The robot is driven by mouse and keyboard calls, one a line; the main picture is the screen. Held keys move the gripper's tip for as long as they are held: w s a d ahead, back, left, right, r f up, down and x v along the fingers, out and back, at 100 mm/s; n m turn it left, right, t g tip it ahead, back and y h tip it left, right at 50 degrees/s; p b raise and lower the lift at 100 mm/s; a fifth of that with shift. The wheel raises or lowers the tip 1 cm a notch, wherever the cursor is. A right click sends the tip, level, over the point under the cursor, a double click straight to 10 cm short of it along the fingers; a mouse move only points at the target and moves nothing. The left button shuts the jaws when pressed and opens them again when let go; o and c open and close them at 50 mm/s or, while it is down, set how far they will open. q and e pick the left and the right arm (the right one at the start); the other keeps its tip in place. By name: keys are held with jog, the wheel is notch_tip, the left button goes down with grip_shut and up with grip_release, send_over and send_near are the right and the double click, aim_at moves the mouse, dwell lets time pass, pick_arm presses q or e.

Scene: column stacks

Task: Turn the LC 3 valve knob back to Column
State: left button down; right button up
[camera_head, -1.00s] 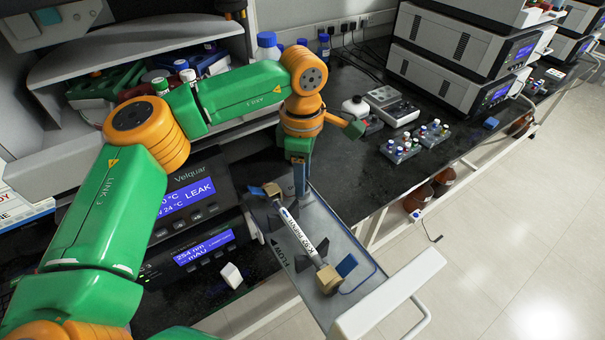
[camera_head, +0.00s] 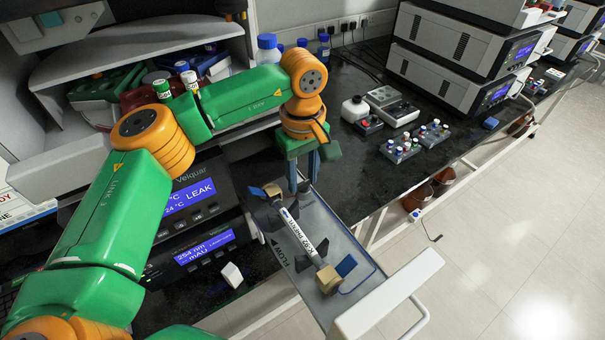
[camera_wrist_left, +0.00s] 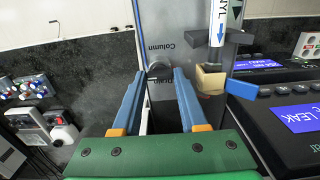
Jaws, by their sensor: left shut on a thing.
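In the head view my left gripper (camera_head: 303,186) reaches down at the tray's back end, and the knob cannot be made out there. The knob's exact pointing direction is unclear. My right gripper is not in view.
Instruments with lit screens, one reading LEAK (camera_head: 189,197), stand left.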

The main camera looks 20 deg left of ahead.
aim_at(303, 183)
pick_arm(q)
jog(key=m, duration=0.8)
jog(key=shift+f, duration=0.1)
jog(key=shift+m, duration=0.5)
jog(key=shift+c, duration=2.2)
grip_release()
notch_tip(303, 183, up, 7)
jog(key=shift+r+b, duration=0.1)
jog(key=shift+b, duration=0.3)
